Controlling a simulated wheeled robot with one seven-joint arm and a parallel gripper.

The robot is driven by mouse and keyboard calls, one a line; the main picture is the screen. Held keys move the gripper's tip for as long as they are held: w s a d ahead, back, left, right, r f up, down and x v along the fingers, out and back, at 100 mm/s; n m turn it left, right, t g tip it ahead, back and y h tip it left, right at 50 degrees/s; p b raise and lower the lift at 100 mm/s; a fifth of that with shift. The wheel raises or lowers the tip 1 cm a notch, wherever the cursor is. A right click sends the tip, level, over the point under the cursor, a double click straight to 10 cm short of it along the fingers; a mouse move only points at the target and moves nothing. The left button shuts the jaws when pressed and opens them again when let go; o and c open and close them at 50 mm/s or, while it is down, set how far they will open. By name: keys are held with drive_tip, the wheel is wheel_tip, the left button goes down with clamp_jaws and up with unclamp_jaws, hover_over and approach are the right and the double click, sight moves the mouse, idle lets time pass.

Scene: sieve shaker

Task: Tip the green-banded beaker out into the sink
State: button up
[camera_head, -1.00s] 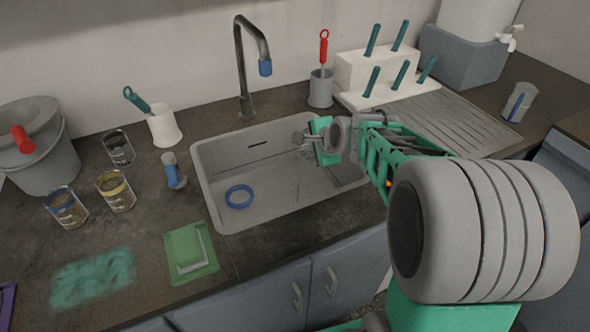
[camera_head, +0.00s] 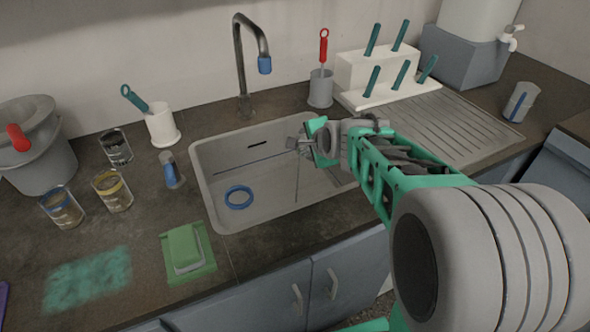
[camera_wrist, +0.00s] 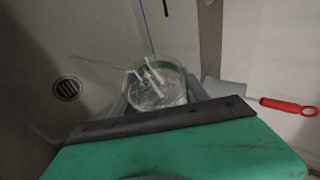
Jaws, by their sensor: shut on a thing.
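The green-banded beaker (camera_wrist: 157,87) shows in the wrist view, seen into its open mouth, with a green rim band and clear glassy contents. My gripper (camera_head: 306,145) is shut on it over the right part of the sink (camera_head: 225,206). In the head view the beaker is small and mostly hidden by my gripper, so its exact tilt is hard to tell. The sink drain (camera_wrist: 67,89) shows left of the beaker in the wrist view.
A blue ring (camera_head: 238,197) lies in the basin. The faucet (camera_head: 241,65) stands behind the sink. Several banded beakers, one yellow-banded (camera_head: 113,190), stand on the left counter. A white rack (camera_head: 375,72) and a cup with a red-handled tool (camera_head: 321,87) stand behind my gripper.

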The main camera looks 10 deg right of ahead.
drive_tip(key=shift+s+a+r+t+h+b, duration=0.2)
drive_tip(key=shift+a+t+h+b, duration=0.1)
drive_tip(key=shift+b, duration=0.4)
drive_tip(key=shift+a+r+n+t+h+b, duration=0.1)
drive_tip(key=shift+r+n+t+h+b, duration=0.35)
drive_tip(key=shift+b, duration=0.95)
